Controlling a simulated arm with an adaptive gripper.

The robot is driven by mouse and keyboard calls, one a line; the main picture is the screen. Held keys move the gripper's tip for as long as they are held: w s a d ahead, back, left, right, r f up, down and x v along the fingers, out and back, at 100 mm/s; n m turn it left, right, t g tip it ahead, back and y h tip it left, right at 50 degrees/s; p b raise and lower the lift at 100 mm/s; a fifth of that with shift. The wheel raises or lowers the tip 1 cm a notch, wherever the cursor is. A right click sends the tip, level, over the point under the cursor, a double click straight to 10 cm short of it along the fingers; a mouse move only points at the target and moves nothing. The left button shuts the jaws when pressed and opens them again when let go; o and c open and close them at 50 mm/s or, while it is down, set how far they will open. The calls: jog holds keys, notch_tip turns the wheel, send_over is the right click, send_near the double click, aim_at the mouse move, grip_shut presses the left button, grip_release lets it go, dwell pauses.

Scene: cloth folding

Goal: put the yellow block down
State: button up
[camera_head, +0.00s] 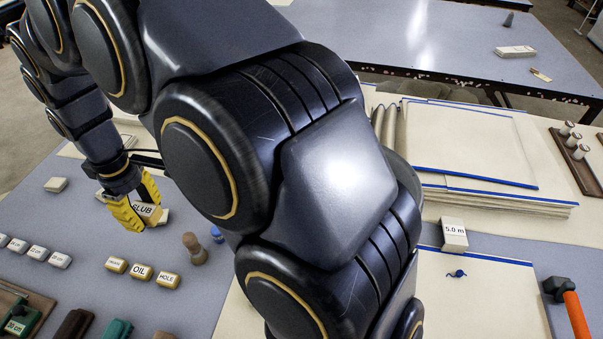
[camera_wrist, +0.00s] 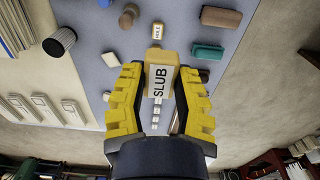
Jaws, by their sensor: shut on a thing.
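The yellow block (camera_head: 148,211), labelled "SLUB", is between the yellow fingers of my gripper (camera_head: 139,212), above the blue-grey table top (camera_head: 60,222) at the left. In the wrist view my gripper (camera_wrist: 160,80) is shut on the block, one finger on each side. The block (camera_wrist: 158,83) shows its white label lengthwise there. I cannot tell whether its underside touches the table. In the head view, several tan labelled blocks, among them "OIL" (camera_head: 141,272) and "HOLE" (camera_head: 167,281), stand in a row nearer the front.
A wooden peg (camera_head: 195,248) and a blue pin (camera_head: 217,234) stand right of the gripper. Several grey-white labelled blocks (camera_head: 38,253) line the left. Green (camera_wrist: 207,50) and brown (camera_wrist: 221,17) pieces lie nearby. My arm hides much of the table's middle.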

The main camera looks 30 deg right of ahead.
jog(key=s+d+m, duration=0.3)
jog(key=d+m, duration=0.6)
jog(key=d, duration=0.9)
jog(key=s+d+m, duration=0.2)
jog(key=d+m, duration=0.7)
jog(key=d, duration=1)
jog(key=f, duration=2.8)
jog(key=shift+s+d, duration=0.1)
jog(key=shift+s, duration=0.15)
jog(key=shift+f, duration=0.1)
jog(key=o, duration=0.8)
notch_tip(320, 180, up, 12)
jog(key=shift+r, duration=0.1)
jog(key=shift+o, duration=1.4)
